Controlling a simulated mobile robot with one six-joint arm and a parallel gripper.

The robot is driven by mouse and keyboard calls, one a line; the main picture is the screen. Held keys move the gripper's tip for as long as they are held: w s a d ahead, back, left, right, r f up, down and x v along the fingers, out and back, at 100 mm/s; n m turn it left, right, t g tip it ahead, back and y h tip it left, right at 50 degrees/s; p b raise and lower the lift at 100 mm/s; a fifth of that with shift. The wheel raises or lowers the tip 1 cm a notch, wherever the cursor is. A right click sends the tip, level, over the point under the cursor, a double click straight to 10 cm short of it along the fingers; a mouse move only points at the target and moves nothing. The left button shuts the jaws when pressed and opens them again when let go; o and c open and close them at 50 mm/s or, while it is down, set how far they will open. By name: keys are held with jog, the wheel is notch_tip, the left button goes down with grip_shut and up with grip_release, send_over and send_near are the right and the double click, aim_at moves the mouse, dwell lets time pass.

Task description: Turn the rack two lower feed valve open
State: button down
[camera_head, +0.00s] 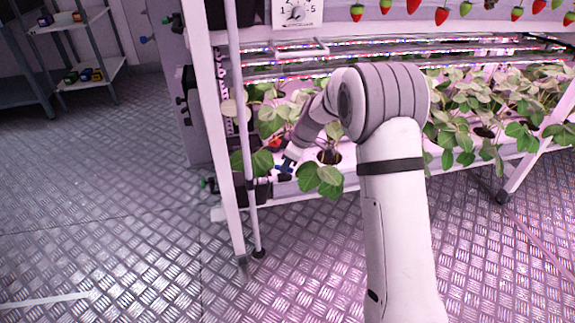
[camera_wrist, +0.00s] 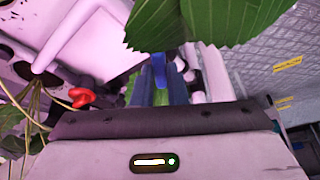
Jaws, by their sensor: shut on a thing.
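My gripper (camera_wrist: 160,82) is shut on a blue valve handle (camera_wrist: 159,68), whose bright blue part shows between the two dark blue fingers in the wrist view. In the head view my gripper (camera_head: 286,163) is low at the left end of the plant rack (camera_head: 226,150), beside the dark pipe fittings (camera_head: 262,190). Green leaves hide part of the valve in the wrist view. I cannot tell the handle's exact angle to its pipe.
Strawberry plants (camera_head: 322,178) hang close around my gripper. A white upright post (camera_head: 246,150) stands left of the valve. A shelf unit (camera_head: 90,75) stands farther left; the metal floor between is clear.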

jog(key=n, duration=0.2)
jog(key=n+g, duration=0.1)
jog(key=n, duration=0.1)
jog(key=n+g+p, duration=0.1)
jog(key=n, duration=0.1)
jog(key=shift+w+d, duration=0.2)
jog(key=shift+w, duration=0.15)
jog(key=shift+n, duration=0.3)
jog(key=c, duration=1.4)
grip_release()
jog(key=shift+a, duration=0.1)
jog(key=shift+c, duration=0.2)
jog(key=shift+r+p, duration=0.35)
jog(key=p+v, duration=0.2)
jog(key=shift+w+r, duration=0.1)
jog(key=shift+r, duration=0.2)
jog(key=w+d+p, duration=0.3)
jog(key=d, duration=0.9)
jog(key=shift+w+f, duration=0.2)
